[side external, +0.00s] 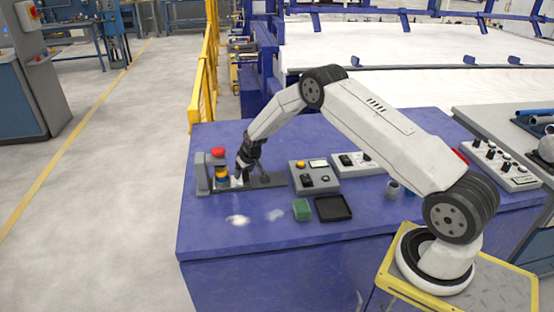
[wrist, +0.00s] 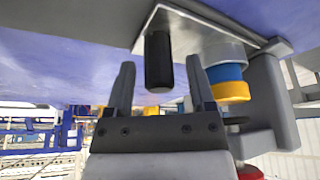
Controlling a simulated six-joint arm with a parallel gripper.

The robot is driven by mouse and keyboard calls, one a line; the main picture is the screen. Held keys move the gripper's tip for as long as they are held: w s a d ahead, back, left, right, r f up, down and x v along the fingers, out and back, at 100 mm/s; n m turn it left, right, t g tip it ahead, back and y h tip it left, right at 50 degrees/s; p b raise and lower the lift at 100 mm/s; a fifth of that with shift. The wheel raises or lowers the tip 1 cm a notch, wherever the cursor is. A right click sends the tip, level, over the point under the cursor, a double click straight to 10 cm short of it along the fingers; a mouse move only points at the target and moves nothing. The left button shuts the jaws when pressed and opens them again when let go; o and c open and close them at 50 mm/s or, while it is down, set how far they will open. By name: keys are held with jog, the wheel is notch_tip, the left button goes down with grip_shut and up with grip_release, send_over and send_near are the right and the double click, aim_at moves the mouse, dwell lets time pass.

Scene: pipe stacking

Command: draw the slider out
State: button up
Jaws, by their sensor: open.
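The slider is a light grey plate (wrist: 185,22) with an upright black handle (wrist: 158,62). My gripper (side external: 248,172) reaches down over the slider's track (side external: 270,181) at the left of the blue table. In the wrist view my gripper (wrist: 160,65) is open, one finger on each side of the handle. Gaps show between the handle and both fingers. A stack of rings, light grey, blue (wrist: 225,72) and yellow (wrist: 230,91), is beside the handle near the plate's end. In the side view my gripper hides most of the handle and plate.
Right of the track are a control box (side external: 315,178), a green block (side external: 301,209) and a black tray (side external: 333,208). The table front left is clear.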

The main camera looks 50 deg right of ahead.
jog(key=shift+w+f, duration=0.15)
jog(key=shift+f, duration=0.3)
grip_shut()
dwell(1.3)
